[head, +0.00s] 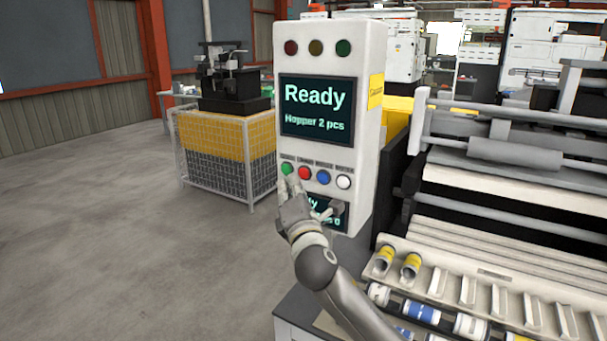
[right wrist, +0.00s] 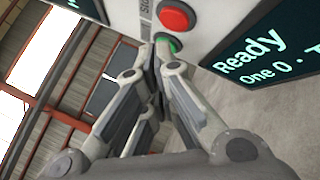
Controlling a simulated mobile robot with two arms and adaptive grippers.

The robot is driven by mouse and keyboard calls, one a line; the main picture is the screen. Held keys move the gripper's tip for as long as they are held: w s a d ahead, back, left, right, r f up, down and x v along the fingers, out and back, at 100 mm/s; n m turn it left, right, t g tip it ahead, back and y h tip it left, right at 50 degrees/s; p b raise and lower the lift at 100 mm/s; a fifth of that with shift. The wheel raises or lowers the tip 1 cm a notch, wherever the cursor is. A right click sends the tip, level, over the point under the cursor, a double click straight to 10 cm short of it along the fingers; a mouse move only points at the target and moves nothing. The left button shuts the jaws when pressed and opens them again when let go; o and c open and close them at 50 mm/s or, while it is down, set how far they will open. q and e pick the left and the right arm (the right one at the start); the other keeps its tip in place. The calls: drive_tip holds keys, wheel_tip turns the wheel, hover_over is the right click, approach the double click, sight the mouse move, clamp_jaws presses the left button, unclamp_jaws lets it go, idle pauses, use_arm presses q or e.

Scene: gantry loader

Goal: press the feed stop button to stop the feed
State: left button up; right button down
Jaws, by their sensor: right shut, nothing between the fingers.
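The control panel (head: 372,130) is a white upright box with a row of push buttons. From left to right they are a green button (head: 287,169), a red button (head: 305,173), a blue button (head: 323,177) and a white button (head: 344,181). In the right wrist view the red button (right wrist: 175,17) has a label beginning "Sto" beside it. My right gripper (head: 291,185) is shut and empty. Its fingertips (right wrist: 155,52) are at the green button (right wrist: 174,44), partly covering it; I cannot tell whether they touch. My left gripper is not in view.
The panel's upper screen (head: 316,108) reads "Ready" and "Hopper 2 pcs". A lower screen (right wrist: 268,45) reads "Ready" and "One 0", partly hidden by my arm in the head view. A slotted rack (head: 478,300) stands at right. A mesh crate (head: 225,155) stands behind left; the left floor is clear.

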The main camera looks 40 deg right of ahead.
drive_tip(key=shift+s+a+p, duration=0.1)
drive_tip(key=shift+s+a, duration=0.2)
drive_tip(key=shift+a, duration=0.35)
drive_tip(key=shift+s+a+p, duration=0.1)
drive_tip(key=shift+s+a, duration=0.15)
drive_tip(key=shift+a, duration=0.45)
drive_tip(key=shift+s+a+p, duration=0.1)
drive_tip(key=shift+s+a, duration=0.2)
drive_tip(key=shift+a, duration=0.35)
